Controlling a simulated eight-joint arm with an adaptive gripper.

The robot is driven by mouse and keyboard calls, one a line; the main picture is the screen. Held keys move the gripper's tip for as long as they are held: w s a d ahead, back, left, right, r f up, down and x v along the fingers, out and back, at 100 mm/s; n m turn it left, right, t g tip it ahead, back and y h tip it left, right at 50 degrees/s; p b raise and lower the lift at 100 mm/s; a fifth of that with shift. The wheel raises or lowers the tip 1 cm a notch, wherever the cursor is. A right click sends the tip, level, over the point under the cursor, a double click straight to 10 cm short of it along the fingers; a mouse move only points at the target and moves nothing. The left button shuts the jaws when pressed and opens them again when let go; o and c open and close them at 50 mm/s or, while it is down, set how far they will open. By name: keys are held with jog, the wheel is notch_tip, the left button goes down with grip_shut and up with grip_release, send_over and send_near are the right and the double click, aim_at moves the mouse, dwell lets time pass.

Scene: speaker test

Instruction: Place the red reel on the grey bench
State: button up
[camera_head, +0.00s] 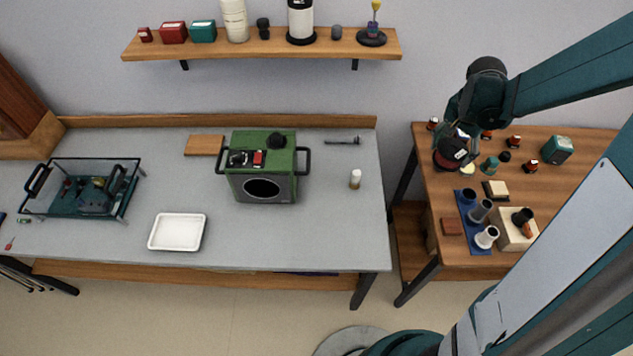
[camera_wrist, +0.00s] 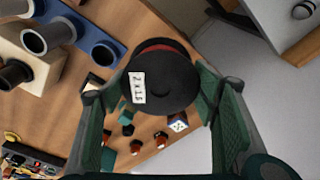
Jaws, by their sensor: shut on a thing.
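The red reel (camera_head: 449,155) shows at the left end of the wooden side table, at my gripper (camera_head: 460,140). In the wrist view the reel (camera_wrist: 162,80) is mostly black with a red band and a white label. It sits between the two green fingers of my gripper (camera_wrist: 165,110), which is shut on it. I cannot tell whether the reel touches the table beneath. The grey bench (camera_head: 320,225) is the long table to the left, with a gap between it and the side table.
The green speaker box (camera_head: 262,170), a white tray (camera_head: 177,232), a small white-topped bottle (camera_head: 355,179) and a wire-framed device (camera_head: 80,190) stand on the bench. Its front right is clear. Cups on a blue mat (camera_head: 466,212) and several small items crowd the side table.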

jog(key=s+a+f+n+b, duration=0.15)
jog(key=a+n, duration=0.25)
jog(key=a, duration=0.9)
jog(key=s+a+n, duration=0.3)
jog(key=a, duration=0.9)
jog(key=s+a+n+y+b, duration=0.1)
jog(key=s+a+n, duration=0.3)
jog(key=s+a, duration=0.3)
jog(key=s+a+f+n, duration=0.1)
jog(key=s+a+n, duration=0.3)
jog(key=s+a, duration=0.3)
jog(key=a, duration=0.4)
jog(key=shift+a+f+t+y+b, duration=0.3)
jog(key=shift+a+y+b, duration=0.1)
jog(key=shift+f, duration=0.15)
jog(key=shift+f+b, duration=0.95)
jog(key=shift+f, duration=1.85)
jog(key=shift+f+b, duration=0.7)
jog(key=shift+f, duration=1.4)
jog(key=shift+f, duration=0.1)
